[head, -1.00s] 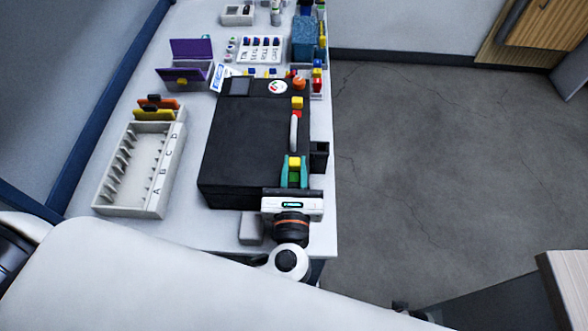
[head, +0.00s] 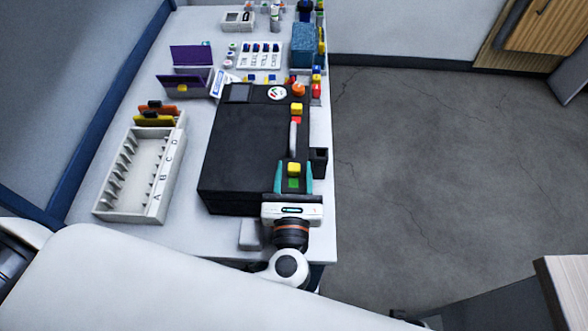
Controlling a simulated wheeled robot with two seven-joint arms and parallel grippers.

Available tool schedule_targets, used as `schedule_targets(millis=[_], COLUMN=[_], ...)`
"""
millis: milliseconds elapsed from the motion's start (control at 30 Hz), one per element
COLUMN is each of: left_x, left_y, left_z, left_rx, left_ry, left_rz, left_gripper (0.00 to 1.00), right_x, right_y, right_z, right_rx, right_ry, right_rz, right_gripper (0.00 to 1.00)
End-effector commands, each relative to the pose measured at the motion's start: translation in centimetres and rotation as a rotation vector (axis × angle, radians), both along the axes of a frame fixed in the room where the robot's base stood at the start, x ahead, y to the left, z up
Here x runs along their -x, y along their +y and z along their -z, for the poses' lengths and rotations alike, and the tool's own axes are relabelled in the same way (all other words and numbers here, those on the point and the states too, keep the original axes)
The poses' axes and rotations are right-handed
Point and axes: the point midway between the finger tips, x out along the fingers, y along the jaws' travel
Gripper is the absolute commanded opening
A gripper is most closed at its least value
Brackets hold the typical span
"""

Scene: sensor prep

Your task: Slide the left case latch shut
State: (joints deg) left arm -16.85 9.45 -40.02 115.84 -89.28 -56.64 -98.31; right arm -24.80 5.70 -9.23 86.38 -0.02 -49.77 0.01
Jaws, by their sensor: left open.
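The black case (head: 245,150) lies on the table, with a grey handle (head: 293,138) along its right side. The near latch has a yellow slider (head: 294,169) with a green patch (head: 294,183) showing on its near side. The far latch has a yellow slider (head: 297,108) with a red patch (head: 296,120) on its near side. My left gripper (head: 294,172) is open, its teal fingers on either side of the near latch with gaps between. It holds nothing. My right gripper is not in view.
A white lettered rack (head: 163,185) stands left of the case, with a purple box (head: 185,75) behind it. A small black holder (head: 318,161) sits right of the case, near the table edge. Several small items crowd the far end.

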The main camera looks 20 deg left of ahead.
Motion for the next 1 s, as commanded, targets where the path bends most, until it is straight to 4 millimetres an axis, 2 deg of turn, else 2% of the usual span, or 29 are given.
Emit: schedule_targets(millis=[500,700,1000], left_x=[9.3,10.7,10.8], left_y=[-2.7,-3.1,-3.1], left_z=[0.1,0.0,0.0], left_rx=[0.001,0.001,0.001], left_ry=[0.003,-0.001,-0.001], left_rz=[0.000,0.000,0.000], left_gripper=[0.45,0.45,0.45], right_x=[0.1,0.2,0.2], right_y=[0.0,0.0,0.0], right_z=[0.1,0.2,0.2], right_rx=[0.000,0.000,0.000], right_ry=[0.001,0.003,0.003], right_rz=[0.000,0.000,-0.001], right_gripper=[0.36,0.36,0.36])
